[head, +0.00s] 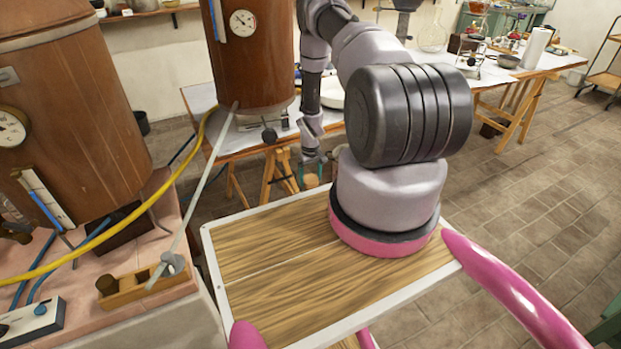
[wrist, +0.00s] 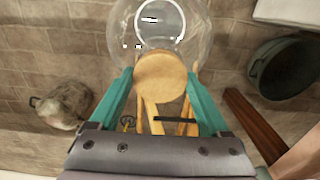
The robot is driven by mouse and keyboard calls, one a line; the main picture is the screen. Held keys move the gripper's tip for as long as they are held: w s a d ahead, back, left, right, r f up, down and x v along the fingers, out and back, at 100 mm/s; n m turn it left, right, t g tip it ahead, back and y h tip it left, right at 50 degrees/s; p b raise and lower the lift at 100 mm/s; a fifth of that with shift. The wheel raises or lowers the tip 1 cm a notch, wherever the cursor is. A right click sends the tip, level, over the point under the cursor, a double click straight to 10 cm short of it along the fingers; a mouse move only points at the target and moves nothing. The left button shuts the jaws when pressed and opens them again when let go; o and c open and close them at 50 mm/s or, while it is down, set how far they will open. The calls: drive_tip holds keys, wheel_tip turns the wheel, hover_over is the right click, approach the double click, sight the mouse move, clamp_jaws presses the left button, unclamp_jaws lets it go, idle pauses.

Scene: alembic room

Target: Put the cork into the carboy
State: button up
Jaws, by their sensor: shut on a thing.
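The cork (wrist: 161,77) is a round tan disc between the teal fingertips of my gripper (wrist: 160,82) in the wrist view. My gripper is shut on it. In the head view my gripper (head: 312,168) hangs beyond the wooden deck, with the cork (head: 312,181) low between its fingers. The carboy (wrist: 203,35) is clear round glass at the top of the wrist view, with a pale ring at its mouth. The cork appears just below that ring in the picture and overlaps the glass. I cannot tell the height gap. I cannot make out the carboy in the head view.
Brown stills (head: 60,120) stand at the left, with a yellow hose (head: 120,225) and a grey tube. A white-topped trestle table (head: 235,140) is behind my gripper. The wrist view shows a dark bucket (wrist: 285,70) at right and a sack-like thing (wrist: 66,104) at left.

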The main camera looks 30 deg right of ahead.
sight(310, 179)
drive_tip(key=shift+f, duration=0.65)
idle(1.8)
drive_tip(key=o, duration=1)
drive_tip(key=shift+r, duration=0.1)
drive_tip(key=shift+r, duration=3.4)
